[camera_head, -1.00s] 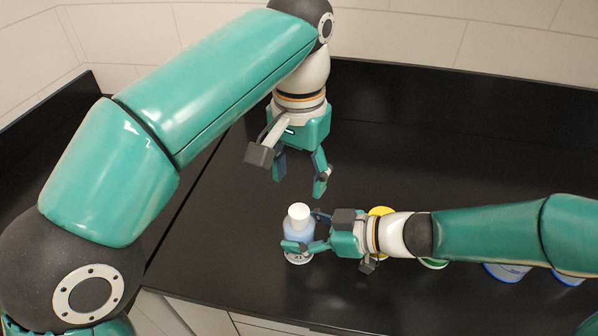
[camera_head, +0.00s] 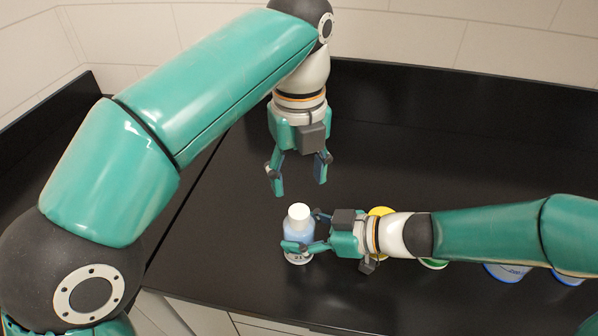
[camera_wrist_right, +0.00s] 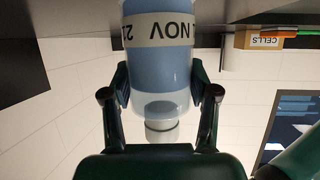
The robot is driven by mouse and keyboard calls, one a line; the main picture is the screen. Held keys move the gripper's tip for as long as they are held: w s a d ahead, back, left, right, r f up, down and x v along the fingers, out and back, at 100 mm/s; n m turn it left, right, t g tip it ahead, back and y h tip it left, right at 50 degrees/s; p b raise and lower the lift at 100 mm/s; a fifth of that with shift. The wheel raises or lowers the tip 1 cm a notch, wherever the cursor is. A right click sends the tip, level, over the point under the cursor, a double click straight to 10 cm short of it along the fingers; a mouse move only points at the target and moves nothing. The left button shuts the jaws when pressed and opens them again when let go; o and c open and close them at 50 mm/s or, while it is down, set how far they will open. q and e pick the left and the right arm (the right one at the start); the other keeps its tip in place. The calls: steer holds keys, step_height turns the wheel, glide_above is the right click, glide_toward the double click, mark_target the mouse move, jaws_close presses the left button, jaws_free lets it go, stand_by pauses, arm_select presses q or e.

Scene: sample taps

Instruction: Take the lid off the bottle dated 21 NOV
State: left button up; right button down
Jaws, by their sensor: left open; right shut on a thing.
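The bottle (camera_head: 297,228) has a light blue body and a white lid (camera_head: 299,212), and stands upright on the black worktop. In the right wrist view, which is upside down, the bottle (camera_wrist_right: 160,80) has a white label reading 21 NOV, its first digits partly turned away, and the lid (camera_wrist_right: 161,132) is on its neck. My right gripper (camera_head: 303,236) is shut around the bottle's body from the right, below the lid. My left gripper (camera_head: 298,186) is open and empty, pointing down above the lid with its fingers apart and not touching it.
Partly hidden behind my right arm are a yellow thing (camera_head: 381,211), a green-edged one (camera_head: 434,264) and blue ones (camera_head: 507,272). A box marked CELLS (camera_wrist_right: 264,41) shows in the right wrist view. The worktop (camera_head: 440,150) behind is clear.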

mark_target(299, 211)
arm_select(q)
steer(key=m, duration=0.5)
steer(key=shift+m, duration=0.4)
steer(key=shift+f+m, duration=0.25)
steer(key=shift+m, duration=0.15)
steer(key=shift+f, duration=3.8)
